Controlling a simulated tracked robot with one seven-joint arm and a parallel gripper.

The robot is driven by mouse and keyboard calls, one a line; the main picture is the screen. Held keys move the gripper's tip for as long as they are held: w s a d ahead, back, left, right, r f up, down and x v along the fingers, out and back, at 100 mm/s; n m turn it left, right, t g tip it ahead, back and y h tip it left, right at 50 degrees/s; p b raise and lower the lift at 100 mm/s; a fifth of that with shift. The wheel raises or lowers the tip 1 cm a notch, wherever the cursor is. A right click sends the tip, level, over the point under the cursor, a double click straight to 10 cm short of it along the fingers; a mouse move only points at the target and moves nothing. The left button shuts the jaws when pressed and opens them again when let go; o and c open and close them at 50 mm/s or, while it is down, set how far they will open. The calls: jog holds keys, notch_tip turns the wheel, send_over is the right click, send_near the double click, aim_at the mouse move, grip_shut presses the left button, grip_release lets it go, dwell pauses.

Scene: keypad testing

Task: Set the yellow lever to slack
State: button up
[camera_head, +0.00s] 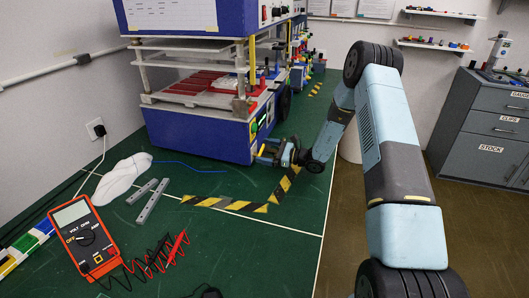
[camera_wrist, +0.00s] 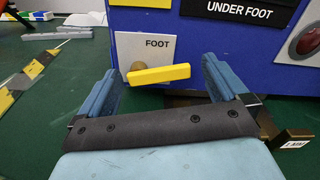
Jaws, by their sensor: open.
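The yellow lever (camera_wrist: 158,75) shows in the wrist view on a white plate (camera_wrist: 130,45) labelled FOOT, on the blue machine's front. It lies nearly level, tilted slightly up to the right, with a brown round pivot at its left. My gripper (camera_wrist: 160,80) is open, with one blue finger on each side of the lever; I cannot tell whether either touches it. In the head view my gripper (camera_head: 272,152) is at the lower front corner of the blue machine (camera_head: 200,135), and the lever cannot be made out there. No slack marking is readable.
A sign reading UNDER FOOT (camera_wrist: 240,10) and a red button (camera_wrist: 307,40) are above right. An orange multimeter (camera_head: 84,238), a white cloth (camera_head: 120,177) and metal bars (camera_head: 150,200) lie on the green table (camera_head: 230,250). Its middle front is clear.

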jog(key=shift+c, duration=0.2)
jog(key=c, duration=1)
jog(key=shift+o, duration=0.2)
jog(key=shift+w+d+f+m, duration=0.1)
jog(key=shift+w+m, duration=0.05)
jog(key=shift+m, duration=0.65)
jog(key=shift+w+d+f+m, duration=0.1)
jog(key=shift+m, duration=0.7)
jog(key=o, duration=0.7)
jog(key=shift+w, duration=0.1)
jog(key=o, duration=0.3)
jog(key=shift+s+a+f, duration=0.1)
jog(key=shift+s, duration=0.1)
